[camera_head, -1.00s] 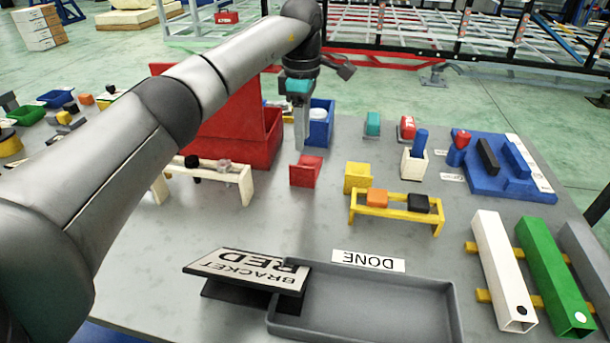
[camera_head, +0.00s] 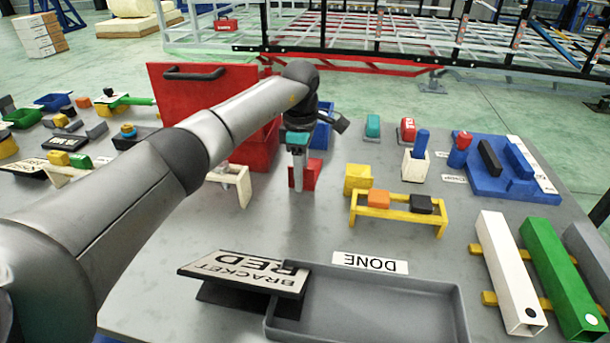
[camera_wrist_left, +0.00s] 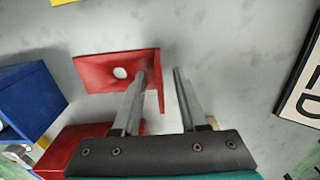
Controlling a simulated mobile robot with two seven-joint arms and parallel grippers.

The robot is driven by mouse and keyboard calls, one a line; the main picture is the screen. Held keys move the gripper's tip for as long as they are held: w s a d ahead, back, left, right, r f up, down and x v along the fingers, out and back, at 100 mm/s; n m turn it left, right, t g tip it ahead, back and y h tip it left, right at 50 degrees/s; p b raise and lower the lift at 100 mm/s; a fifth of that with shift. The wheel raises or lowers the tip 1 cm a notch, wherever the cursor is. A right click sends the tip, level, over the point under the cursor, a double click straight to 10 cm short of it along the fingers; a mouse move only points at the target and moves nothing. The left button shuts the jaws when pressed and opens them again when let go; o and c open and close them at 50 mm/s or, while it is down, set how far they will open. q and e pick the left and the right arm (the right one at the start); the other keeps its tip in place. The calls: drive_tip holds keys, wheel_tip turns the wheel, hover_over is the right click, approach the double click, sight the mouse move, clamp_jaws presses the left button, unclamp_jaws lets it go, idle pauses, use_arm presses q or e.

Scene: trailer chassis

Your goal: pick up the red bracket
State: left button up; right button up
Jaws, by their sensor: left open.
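The red bracket (camera_head: 310,174) stands on the grey table, partly hidden behind my left gripper (camera_head: 298,186) in the head view. In the left wrist view, the red bracket (camera_wrist_left: 108,72) shows a flat plate with a round hole and a thin upright flange on its right edge. My left gripper (camera_wrist_left: 163,74) is open; its left finger overlaps the plate, and the flange appears between the two fingers. I cannot tell whether a finger touches it. My right gripper is out of view.
A yellow bracket (camera_head: 357,178) and a yellow rack (camera_head: 398,212) stand to the right. A grey tray (camera_head: 455,300) and a "RED BRACKET" sign (camera_head: 245,272) are in front.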

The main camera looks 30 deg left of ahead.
use_arm(q)
drive_tip(key=shift+c, duration=0.3)
clamp_jaws()
drive_tip(key=shift+r, duration=0.15)
idle(0.8)
